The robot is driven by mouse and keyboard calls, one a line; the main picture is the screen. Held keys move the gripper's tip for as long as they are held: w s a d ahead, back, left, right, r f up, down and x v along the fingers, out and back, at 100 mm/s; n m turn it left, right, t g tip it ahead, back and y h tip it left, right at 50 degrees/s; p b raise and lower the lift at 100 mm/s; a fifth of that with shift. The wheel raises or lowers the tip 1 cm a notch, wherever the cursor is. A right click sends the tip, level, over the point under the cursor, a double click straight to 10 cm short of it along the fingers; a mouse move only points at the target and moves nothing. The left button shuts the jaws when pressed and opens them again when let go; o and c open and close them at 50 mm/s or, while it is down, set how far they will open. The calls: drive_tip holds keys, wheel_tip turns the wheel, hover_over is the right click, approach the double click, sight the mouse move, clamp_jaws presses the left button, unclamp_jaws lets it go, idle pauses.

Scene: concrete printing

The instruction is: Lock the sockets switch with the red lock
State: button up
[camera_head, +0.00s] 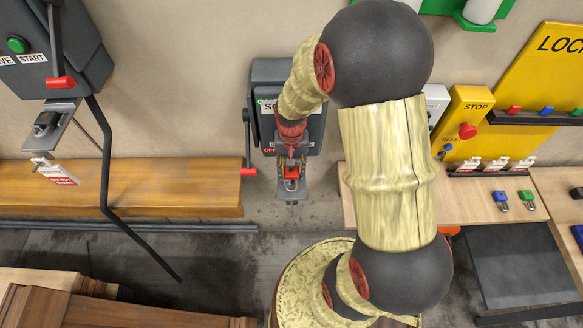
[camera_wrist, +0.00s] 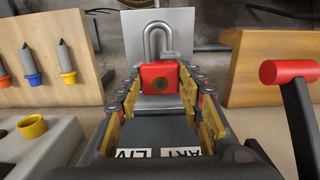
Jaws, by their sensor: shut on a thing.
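The sockets switch is a grey box (camera_head: 312,128) on the wall, partly hidden behind my arm in the head view. Its lever has a red handle (camera_head: 249,171) at the left; a red-ended lever (camera_wrist: 288,72) stands at the right in the wrist view. My gripper (camera_head: 291,166) is in front of the box's lower part, shut on the red lock (camera_wrist: 160,88). The lock's body also shows in the head view (camera_head: 291,173). Its grey shackle (camera_wrist: 160,38) points away from my gripper, over a grey metal plate (camera_wrist: 185,20). I cannot tell whether the shackle passes through the plate.
Another switch box (camera_head: 60,75) with a hanging lever is at the left. A wooden beam (camera_head: 140,188) runs along the wall. Blue (camera_head: 501,200) and green (camera_head: 527,199) locks lie on a wooden table (camera_head: 470,215) at the right, below yellow boards (camera_head: 545,75).

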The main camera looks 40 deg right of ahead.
drive_tip(key=shift+f, duration=0.4)
drive_tip(key=o, duration=1.3)
drive_tip(key=shift+o, duration=0.5)
wheel_tip(320, 180, up, 12)
